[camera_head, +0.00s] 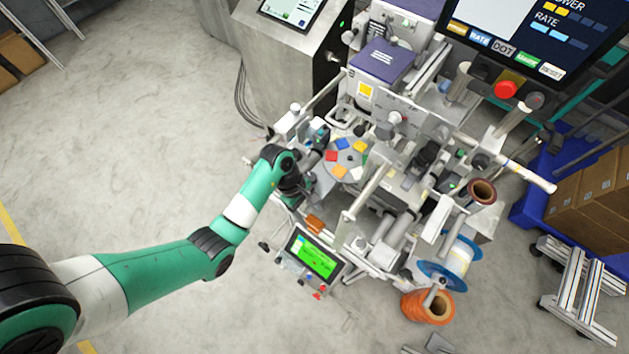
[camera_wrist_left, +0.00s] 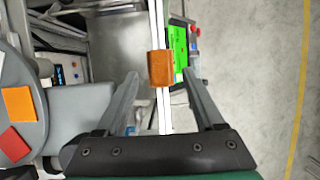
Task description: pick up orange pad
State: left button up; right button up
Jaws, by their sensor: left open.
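A flat orange pad (camera_head: 340,171) lies on a round grey disc (camera_head: 347,158) with several other coloured pads. In the left wrist view the orange pad (camera_wrist_left: 17,103) shows at the left edge, above a red pad (camera_wrist_left: 14,144). My left gripper (camera_head: 293,192) is beside the disc, to its lower left in the head view. In the wrist view its two fingers are apart, and the disc lies left of them. An orange-brown block (camera_wrist_left: 160,67) on a pale bar shows between the fingertips, apparently beyond them; it also shows in the head view (camera_head: 315,224). My right gripper is not in view.
A control box with a green screen (camera_head: 315,256) stands below the gripper. Machine rollers and posts crowd the right of the disc, with an orange spool (camera_head: 428,306) lower right. The floor (camera_head: 150,120) at left is clear.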

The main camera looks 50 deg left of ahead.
aim_at(314, 221)
pick_arm(q)
jog(key=b+x, duration=0.2)
jog(key=x, duration=0.3)
jog(key=shift+f, duration=0.15)
grip_shut()
